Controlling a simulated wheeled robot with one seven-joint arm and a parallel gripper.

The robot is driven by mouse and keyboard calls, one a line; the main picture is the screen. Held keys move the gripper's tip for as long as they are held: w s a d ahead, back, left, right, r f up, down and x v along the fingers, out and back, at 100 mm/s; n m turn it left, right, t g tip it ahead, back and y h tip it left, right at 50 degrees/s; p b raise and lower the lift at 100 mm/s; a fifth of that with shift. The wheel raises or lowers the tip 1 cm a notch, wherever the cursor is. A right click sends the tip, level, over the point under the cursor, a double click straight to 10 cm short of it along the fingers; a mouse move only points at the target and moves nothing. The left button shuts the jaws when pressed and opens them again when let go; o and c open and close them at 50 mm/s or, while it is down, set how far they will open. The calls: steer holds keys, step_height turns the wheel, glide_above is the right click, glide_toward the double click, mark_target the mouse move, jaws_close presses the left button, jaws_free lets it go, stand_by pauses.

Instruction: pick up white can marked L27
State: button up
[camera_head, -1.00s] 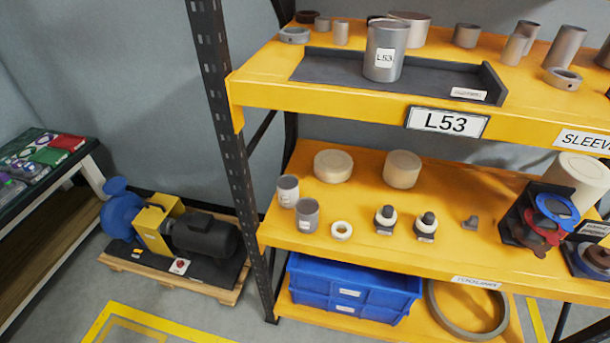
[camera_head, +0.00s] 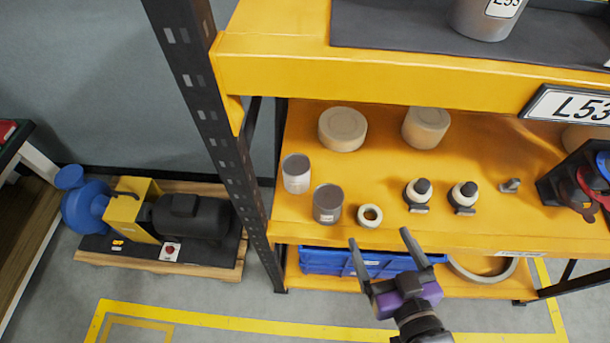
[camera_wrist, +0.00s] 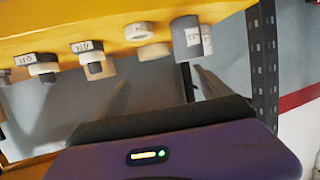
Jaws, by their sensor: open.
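A whitish can (camera_head: 296,174) stands upright on the middle shelf near its left end; I cannot read its marking. A darker grey can (camera_head: 327,205) stands just in front and to the right of it. In the wrist view, where the shelf appears upside down, the grey can (camera_wrist: 185,30) partly hides the whitish can (camera_wrist: 206,41). My gripper (camera_head: 380,240) is open and empty, in front of the shelf's front edge, to the right of and apart from both cans. Its fingers also show in the wrist view (camera_wrist: 160,85).
A cream ring (camera_head: 369,215) lies right of the grey can, with two black-and-white fittings (camera_head: 418,192) (camera_head: 463,195) beyond. Two cream cylinders (camera_head: 343,129) (camera_head: 427,127) stand behind. A black upright (camera_head: 222,140) bounds the left; the upper yellow shelf (camera_head: 380,82) overhangs.

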steer(key=w+a+n+y+b, duration=0.1)
steer(key=w+a+n+y, duration=0.1)
steer(key=w+a, duration=0.6)
steer(key=n+g+y+b, duration=0.1)
steer(key=n+g+y, duration=0.1)
glide_toward(298, 167)
steer(key=shift+w+a, duration=0.15)
steer(key=shift+w, duration=0.4)
steer(key=shift+w+a, duration=0.15)
steer(key=shift+w, duration=0.4)
steer(key=shift+s+a+f+p+x, duration=0.1)
steer(key=shift+x, duration=1.15)
steer(key=shift+s+a+f+p+x, duration=0.1)
steer(key=shift+x, duration=1.15)
steer(key=shift+s+a+f+p+x, duration=0.1)
steer(key=shift+x, duration=1.1)
steer(key=c, duration=1.7)
steer(key=shift+r, duration=0.1)
steer(key=shift+c, duration=0.5)
steer(key=shift+r, duration=0.1)
